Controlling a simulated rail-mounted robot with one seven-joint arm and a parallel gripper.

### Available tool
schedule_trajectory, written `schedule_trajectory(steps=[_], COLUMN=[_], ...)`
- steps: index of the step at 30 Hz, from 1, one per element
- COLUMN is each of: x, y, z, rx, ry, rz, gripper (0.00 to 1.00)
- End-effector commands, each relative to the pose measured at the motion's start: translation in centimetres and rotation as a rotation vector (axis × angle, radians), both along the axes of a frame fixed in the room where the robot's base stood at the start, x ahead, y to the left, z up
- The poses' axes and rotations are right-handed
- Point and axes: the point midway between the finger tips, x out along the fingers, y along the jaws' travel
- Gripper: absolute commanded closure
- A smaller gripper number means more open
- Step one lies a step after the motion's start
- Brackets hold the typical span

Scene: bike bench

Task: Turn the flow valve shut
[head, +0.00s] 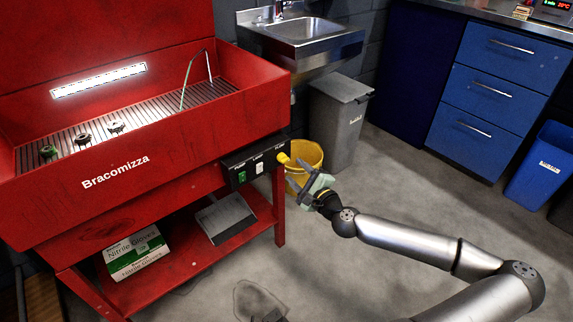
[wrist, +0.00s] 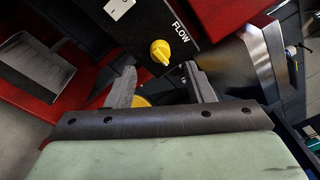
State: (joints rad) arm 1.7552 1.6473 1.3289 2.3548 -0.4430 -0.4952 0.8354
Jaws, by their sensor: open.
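The flow valve is a yellow knob (wrist: 161,52) on a black control panel, beside the word FLOW in the wrist view. In the head view the yellow knob (head: 283,158) is at the right end of the black panel (head: 252,162) on the front of the red parts washer. My gripper (head: 312,180) is just right of and below the knob. In the wrist view my gripper (wrist: 158,80) has its two fingers spread, with the knob ahead, roughly between the fingertips. The fingers look apart from the knob, and nothing is held.
A yellow bucket (head: 305,160) stands behind my gripper, beside a grey bin (head: 338,122). The red washer (head: 150,165) has a lower shelf with a glove box (head: 135,252) and a grey pan (head: 226,218). Open floor lies in front. A metal sink (head: 300,32) is behind.

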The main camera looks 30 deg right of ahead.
Motion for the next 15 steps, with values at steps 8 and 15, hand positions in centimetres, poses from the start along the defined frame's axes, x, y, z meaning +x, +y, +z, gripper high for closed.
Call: schedule_trajectory(steps=[8, 15], x=[4.7, 5.9], y=[0.7, 0.9], z=[-0.1, 0.0], rx=[-0.001, 0.001], ry=[0.0, 0.0], rz=[0.003, 0.0], gripper=[0.52, 0.52])
